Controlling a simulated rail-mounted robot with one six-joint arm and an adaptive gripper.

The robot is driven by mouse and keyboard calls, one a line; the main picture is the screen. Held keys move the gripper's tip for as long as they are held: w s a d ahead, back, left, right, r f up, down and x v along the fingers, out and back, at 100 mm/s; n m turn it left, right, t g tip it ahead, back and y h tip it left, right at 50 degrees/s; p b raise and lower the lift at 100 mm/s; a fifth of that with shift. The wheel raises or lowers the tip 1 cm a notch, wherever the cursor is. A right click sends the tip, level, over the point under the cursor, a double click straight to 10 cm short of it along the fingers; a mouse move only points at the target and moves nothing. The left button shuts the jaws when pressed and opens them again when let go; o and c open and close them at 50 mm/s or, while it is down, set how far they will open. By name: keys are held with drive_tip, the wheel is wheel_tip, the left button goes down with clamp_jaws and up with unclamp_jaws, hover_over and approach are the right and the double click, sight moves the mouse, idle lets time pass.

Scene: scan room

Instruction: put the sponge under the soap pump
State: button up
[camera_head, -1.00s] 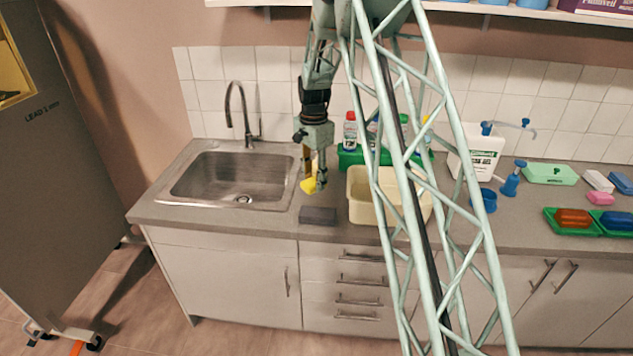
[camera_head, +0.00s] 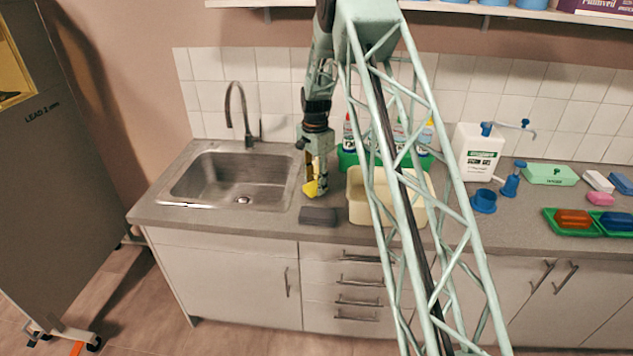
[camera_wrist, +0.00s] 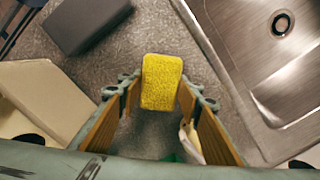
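The yellow sponge (camera_head: 311,189) is at the tips of my gripper (camera_head: 317,187), between the sink and the cream tub. In the wrist view the sponge (camera_wrist: 162,82) sits between both fingertips of my gripper (camera_wrist: 161,85), which appear to press on its two sides. The fingers point down over the grey counter; the gap below the sponge is hard to judge.
The steel sink (camera_head: 236,180) is left of my gripper. A dark grey block (camera_head: 318,216) lies in front of it. The cream tub (camera_head: 356,208) is to its right, before a green caddy of bottles (camera_head: 347,158).

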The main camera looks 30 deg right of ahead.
drive_tip(key=shift+w+d, duration=0.15)
drive_tip(key=shift+w, duration=0.1)
drive_tip(key=shift+w+d+f, duration=0.1)
drive_tip(key=shift+w+d, duration=0.35)
drive_tip(key=shift+w, duration=0.2)
drive_tip(key=shift+w+d, duration=0.4)
drive_tip(key=shift+w, duration=0.25)
drive_tip(key=shift+f, duration=0.5)
drive_tip(key=shift+f, duration=0.1)
drive_tip(key=o, duration=0.6)
drive_tip(key=shift+o, duration=0.2)
wheel_tip(320, 180, up, 12)
